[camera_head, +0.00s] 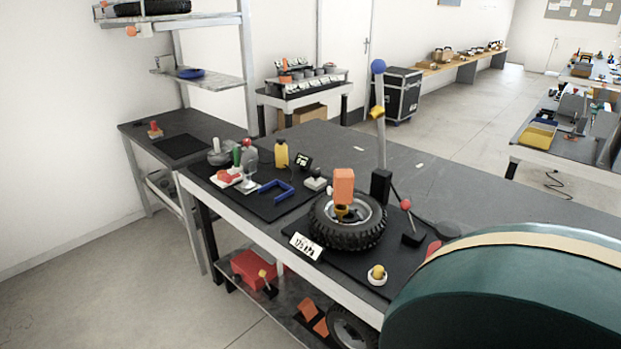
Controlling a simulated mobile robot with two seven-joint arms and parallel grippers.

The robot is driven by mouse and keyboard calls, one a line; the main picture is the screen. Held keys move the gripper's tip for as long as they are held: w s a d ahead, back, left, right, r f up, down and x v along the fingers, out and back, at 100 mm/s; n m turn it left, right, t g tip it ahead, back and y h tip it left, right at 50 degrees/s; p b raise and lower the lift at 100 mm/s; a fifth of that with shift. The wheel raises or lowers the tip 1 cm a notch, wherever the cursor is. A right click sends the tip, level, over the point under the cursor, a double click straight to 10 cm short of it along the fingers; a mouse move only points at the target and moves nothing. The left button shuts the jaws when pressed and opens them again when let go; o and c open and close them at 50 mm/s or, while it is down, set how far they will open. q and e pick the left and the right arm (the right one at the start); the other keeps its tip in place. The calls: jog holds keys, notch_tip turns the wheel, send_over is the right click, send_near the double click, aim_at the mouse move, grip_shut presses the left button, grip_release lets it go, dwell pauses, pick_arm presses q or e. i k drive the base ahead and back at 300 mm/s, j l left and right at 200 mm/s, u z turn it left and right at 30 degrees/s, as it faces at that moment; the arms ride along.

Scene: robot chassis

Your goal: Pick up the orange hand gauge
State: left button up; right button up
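An orange block-like piece (344,186) stands upright above the hub of a black-tyred wheel (347,236) on the dark workbench (420,170). It may be the orange hand gauge, but I cannot tell for sure from its shape. Two other orange pieces, one (307,309) beside another (321,327), lie on the lower shelf under the bench. Neither of my grippers is in view.
A blue bracket (276,190), a yellow bottle (281,154) and small tools stand on the bench left of the wheel. A tall rod with a blue ball (378,67) rises behind the wheel. A white label (305,246) stands in front. The lower right is blocked close up.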

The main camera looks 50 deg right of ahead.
aim_at(343, 181)
jog(key=i, duration=1.65)
jog(key=i+u, duration=0.15)
jog(key=u, duration=0.25)
jog(key=i+l+u, duration=0.15)
jog(key=u, duration=0.2)
jog(key=i+l+u, duration=0.1)
jog(key=u, duration=0.3)
jog(key=i+l+u, duration=0.1)
jog(key=l+u, duration=0.15)
jog(key=u, duration=0.15)
jog(key=l+u, duration=0.1)
jog(key=u, duration=0.4)
jog(key=l+u, duration=0.1)
jog(key=u, duration=0.4)
jog(key=l+u, duration=0.1)
jog(key=u, duration=0.4)
jog(key=l+u, duration=0.1)
jog(key=u, duration=0.4)
jog(key=l+u, duration=0.1)
jog(key=u, duration=0.4)
jog(key=k+u, duration=0.1)
jog(key=u, duration=0.9)
jog(key=k+l, duration=0.05)
